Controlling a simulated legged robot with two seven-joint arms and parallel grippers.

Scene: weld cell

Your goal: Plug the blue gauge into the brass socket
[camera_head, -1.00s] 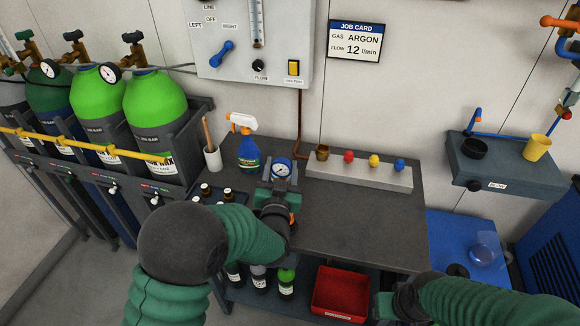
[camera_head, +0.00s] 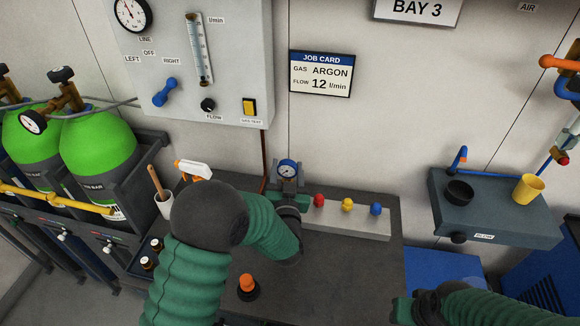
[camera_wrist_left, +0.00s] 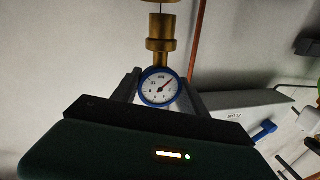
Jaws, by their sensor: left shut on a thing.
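The blue gauge (camera_head: 288,170), with a white dial and blue rim, is held upright in my left gripper (camera_head: 286,184) at the left end of the pale block. The left wrist view shows the gauge (camera_wrist_left: 160,87) between the two fingers. There, the brass socket (camera_wrist_left: 160,30) lies in line with the gauge's stem, directly beyond it in the picture. I cannot tell whether the stem is inside the socket or only close to it. In the head view the gripper hides the socket. My right gripper (camera_head: 405,308) is low at the right, its jaws unclear.
The pale block (camera_head: 345,222) carries red (camera_head: 319,200), yellow (camera_head: 347,204) and blue (camera_head: 376,209) knobs. An orange-topped item (camera_head: 248,285) stands on the bench. A copper pipe (camera_wrist_left: 196,40) runs close to the socket.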

